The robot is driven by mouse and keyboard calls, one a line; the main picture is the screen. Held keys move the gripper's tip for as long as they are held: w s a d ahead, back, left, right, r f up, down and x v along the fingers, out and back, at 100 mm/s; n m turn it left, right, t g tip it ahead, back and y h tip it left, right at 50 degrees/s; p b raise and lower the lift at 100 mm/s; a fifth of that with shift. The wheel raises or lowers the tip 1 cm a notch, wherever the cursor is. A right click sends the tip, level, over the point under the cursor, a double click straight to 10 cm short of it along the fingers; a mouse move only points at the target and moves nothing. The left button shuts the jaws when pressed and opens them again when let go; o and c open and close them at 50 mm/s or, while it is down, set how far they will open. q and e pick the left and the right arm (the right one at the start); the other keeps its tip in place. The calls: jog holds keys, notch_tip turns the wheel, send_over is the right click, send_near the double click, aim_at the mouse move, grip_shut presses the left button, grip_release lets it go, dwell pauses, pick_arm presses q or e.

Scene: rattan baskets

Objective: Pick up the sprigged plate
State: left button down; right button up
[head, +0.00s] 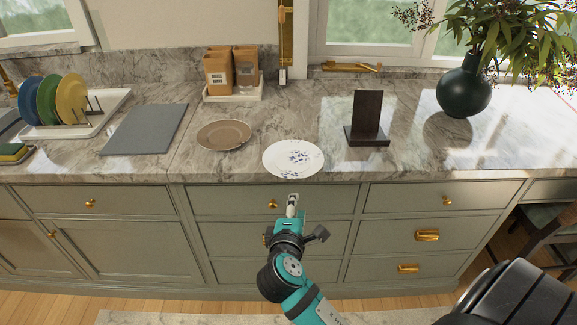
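The sprigged plate (291,162) is white with a blue sprig pattern. It lies flat at the front edge of the marble counter, in the middle of the head view. My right gripper (292,203) is in front of the drawers, just below and in front of the plate, apart from it in the picture. It is seen nearly edge-on, so its finger opening is hidden. No object shows in it. My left gripper is not in view.
A brown plate (224,134) lies just left of the sprigged plate. A dark wooden stand (367,120) is to its right. Further off are a grey board (146,129), a dish rack (104,119) with coloured plates, paper bags (232,69) on a tray and a dark vase (463,89).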

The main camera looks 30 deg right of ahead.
jog(key=p, duration=0.2)
send_near(298, 174)
jog(key=s+d+f+x, duration=0.1)
jog(key=x, duration=0.4)
jog(key=shift+w+r, duration=0.25)
jog(key=shift+w, duration=0.35)
jog(key=p+x, duration=0.1)
jog(key=x, duration=0.2)
jog(key=shift+w+a, duration=0.1)
jog(key=shift+w, duration=0.2)
jog(key=shift+w+d+f, duration=0.2)
jog(key=shift+w+d, duration=0.05)
jog(key=shift+w, duration=0.05)
grip_shut()
jog(key=shift+r, duration=0.15)
